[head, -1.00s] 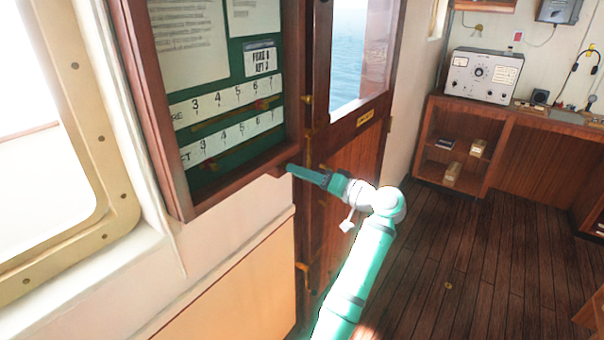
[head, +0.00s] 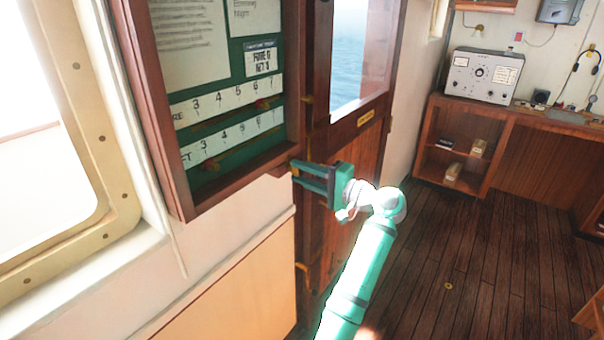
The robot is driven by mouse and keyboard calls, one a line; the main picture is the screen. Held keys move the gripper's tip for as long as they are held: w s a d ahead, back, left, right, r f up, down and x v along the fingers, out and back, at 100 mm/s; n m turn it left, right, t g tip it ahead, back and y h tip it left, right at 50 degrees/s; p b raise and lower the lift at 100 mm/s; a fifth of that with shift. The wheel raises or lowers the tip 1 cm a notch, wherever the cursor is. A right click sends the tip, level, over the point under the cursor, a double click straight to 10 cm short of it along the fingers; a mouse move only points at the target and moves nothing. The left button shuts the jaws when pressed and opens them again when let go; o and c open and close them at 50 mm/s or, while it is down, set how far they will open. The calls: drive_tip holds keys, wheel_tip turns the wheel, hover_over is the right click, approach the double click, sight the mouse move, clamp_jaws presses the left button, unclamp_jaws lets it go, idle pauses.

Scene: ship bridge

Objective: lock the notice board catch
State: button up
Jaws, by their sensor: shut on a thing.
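The notice board (head: 281,156) is a wooden-framed case with a green back, papers and numbered white strips, on the wall at left. Its catch (head: 293,166) is a small part at the lower right of the frame, mostly hidden by my fingertips. My gripper (head: 296,174) reaches it from the right and is shut on the catch. Its two dark green fingers show one above the other, pointing left at the frame's edge. The exact angle of the catch is too small to tell.
A wooden door (head: 345,215) with a window stands just right of the board, behind my gripper. A wooden desk (head: 520,113) with a grey instrument (head: 482,76) stands at the back right. The plank floor (head: 455,245) on the right is clear.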

drive_tip(key=shift+d+m, duration=0.1)
drive_tip(key=shift+m, duration=0.2)
idle(0.4)
drive_tip(key=o, duration=1)
drive_tip(key=shift+o, duration=0.2)
drive_tip(key=v, duration=1.1)
